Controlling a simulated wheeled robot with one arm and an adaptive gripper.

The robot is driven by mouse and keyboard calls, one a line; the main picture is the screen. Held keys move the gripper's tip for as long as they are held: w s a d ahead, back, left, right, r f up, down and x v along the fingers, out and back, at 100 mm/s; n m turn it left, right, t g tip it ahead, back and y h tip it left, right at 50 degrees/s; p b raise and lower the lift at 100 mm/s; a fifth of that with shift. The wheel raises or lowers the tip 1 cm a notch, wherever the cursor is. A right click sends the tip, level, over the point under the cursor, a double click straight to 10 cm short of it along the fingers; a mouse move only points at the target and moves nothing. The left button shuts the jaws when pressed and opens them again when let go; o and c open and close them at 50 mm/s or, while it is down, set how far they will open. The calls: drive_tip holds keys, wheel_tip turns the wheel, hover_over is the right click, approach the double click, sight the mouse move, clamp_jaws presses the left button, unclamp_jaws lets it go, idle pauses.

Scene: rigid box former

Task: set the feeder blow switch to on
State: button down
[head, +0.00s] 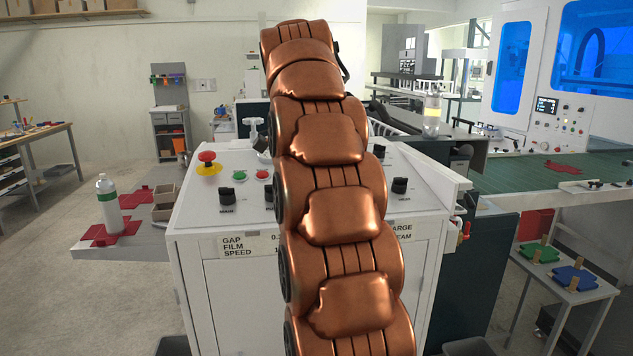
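A white control cabinet (232,290) stands in front of me with a sloping top panel. Black knobs show on the panel: one at the left (226,194), one partly hidden beside my arm (269,194), one at the right (399,186) and one further back (379,151). Their small labels are too blurred to read, so I cannot tell which is the feeder blow switch or how it is set. My copper-coloured arm rises across the middle and hides the panel's centre. My gripper is not visible; the arm appears to hide it.
A red mushroom button (207,156) on a yellow base, a green button (239,175) and a red button (262,174) are on the panel's left. A green conveyor (520,172) lies right. A bottle (108,202) stands at left.

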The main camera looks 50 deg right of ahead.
drive_tip(key=shift+s, duration=0.1)
drive_tip(key=c, duration=1.1)
unclamp_jaws()
drive_tip(key=shift+d, duration=0.15)
drive_tip(key=o, duration=0.3)
drive_tip(key=shift+f+n, duration=0.1)
drive_tip(key=shift+n, duration=0.2)
